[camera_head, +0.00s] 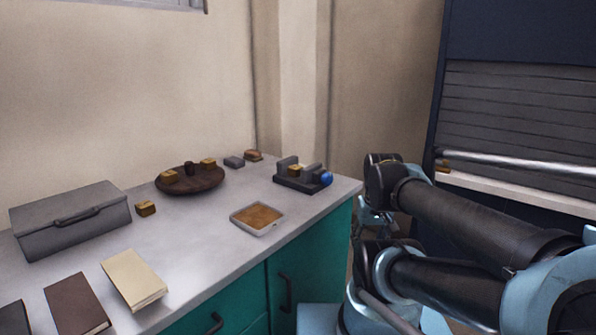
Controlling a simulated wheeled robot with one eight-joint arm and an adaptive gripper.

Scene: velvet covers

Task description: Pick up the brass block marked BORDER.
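Several small brass blocks show in the head view, and no marking can be read on any of them. One brass block (146,208) sits on the grey counter next to the metal box. A second brass block (170,176) and a third brass block (208,163) sit on a dark round dish (190,186). Another brass-coloured block (294,170) sits in a dark holder near the counter's right end. My gripper (372,222) seems to hang beyond the counter's right end, apart from all the blocks. Its fingers are small and partly hidden by my arm.
A grey lidded box (72,222) stands at the left of the counter (195,245). A shallow tray with brown contents (257,217) lies near the front edge. Books (133,277) lie at front left. A dark shuttered cabinet (520,110) stands right.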

